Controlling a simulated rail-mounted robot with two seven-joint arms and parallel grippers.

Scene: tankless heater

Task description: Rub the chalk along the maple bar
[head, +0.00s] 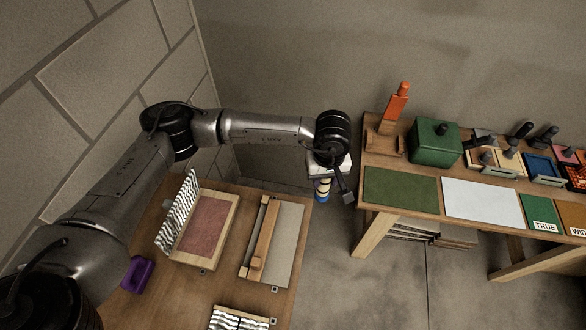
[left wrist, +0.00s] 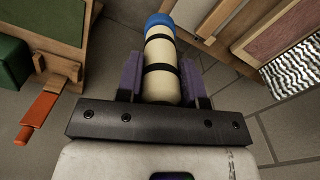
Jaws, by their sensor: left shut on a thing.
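The chalk (left wrist: 163,70) is a cream cylinder with black bands and a blue end. My left gripper (head: 335,180) is shut on it, with purple finger pads on both sides in the left wrist view. In the head view the chalk (head: 322,188) hangs below the gripper, partly hidden, over the gap between the two tables. The maple bar (head: 266,233) is a long light wooden bar lying on a grey board on the left table. The chalk is apart from the bar, up and to its right. My right gripper is not in view.
On the left table are a pink-lined box (head: 207,225) with a striped lid, a purple block (head: 137,274) and a striped piece (head: 237,318). The right bench holds a green box (head: 435,142), an orange-handled tool (head: 397,100), a green mat (head: 400,188) and a white mat (head: 481,198).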

